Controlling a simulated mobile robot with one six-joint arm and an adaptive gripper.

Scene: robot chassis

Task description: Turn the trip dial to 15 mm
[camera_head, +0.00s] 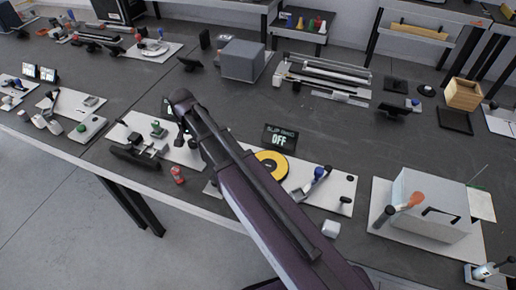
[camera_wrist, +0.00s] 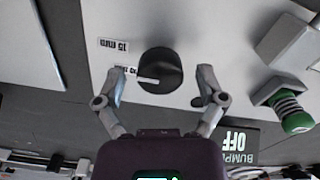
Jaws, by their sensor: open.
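The trip dial (camera_wrist: 160,70) is a round black knob on a white panel (camera_wrist: 215,35) in the wrist view. A white pointer line (camera_wrist: 148,81) on it points left, towards a second label (camera_wrist: 124,69) that is partly covered by a finger and not fully readable. The "15 mm" label (camera_wrist: 112,46) appears upside down above that one. My gripper (camera_wrist: 161,76) is open, with one finger on each side of the dial and a visible gap to each. I cannot tell its exact height over the panel. In the head view my arm hides the dial.
A green button on a spring (camera_wrist: 292,113) and a "BUMPER OFF" display (camera_wrist: 238,145) are right of the gripper in the wrist view. In the head view, a yellow disc (camera_head: 270,165), a "OFF" sign (camera_head: 280,138) and a red object (camera_head: 177,175) stand near my arm.

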